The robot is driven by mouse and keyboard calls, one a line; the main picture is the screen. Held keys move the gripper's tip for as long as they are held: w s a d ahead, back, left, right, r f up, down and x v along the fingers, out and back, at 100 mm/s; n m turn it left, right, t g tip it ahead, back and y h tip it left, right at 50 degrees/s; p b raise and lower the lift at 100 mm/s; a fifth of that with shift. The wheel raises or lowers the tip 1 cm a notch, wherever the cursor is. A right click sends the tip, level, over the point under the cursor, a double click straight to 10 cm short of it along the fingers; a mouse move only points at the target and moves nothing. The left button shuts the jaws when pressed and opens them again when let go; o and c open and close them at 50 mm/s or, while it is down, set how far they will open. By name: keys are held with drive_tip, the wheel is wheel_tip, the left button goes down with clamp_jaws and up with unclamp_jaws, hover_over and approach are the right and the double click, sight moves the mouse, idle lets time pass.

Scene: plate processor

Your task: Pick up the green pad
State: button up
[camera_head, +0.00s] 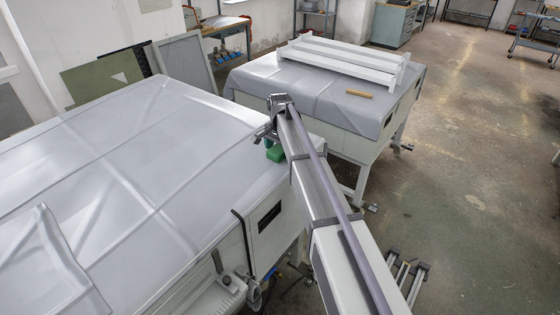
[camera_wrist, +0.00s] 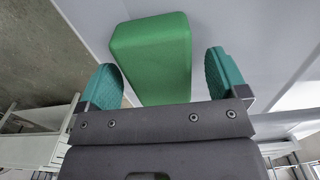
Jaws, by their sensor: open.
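The green pad (camera_wrist: 152,55) is a rounded block on the grey-white covered top of the machine. In the head view the pad (camera_head: 276,153) sits close to the cover's right edge, partly hidden by my arm. My gripper (camera_wrist: 165,80) is open, its two teal fingertips standing on either side of the pad's near end in the wrist view. In the head view my gripper (camera_head: 268,131) is at the pad, mostly hidden behind the arm's end.
The covered machine top (camera_head: 110,150) spreads to the left and is mostly clear. A second covered table (camera_head: 335,105) stands behind, with white beams (camera_head: 345,60) and a small wooden block (camera_head: 359,93) on it. A gap with open floor lies right of the machine's edge.

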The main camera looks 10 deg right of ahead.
drive_tip(key=c, duration=1)
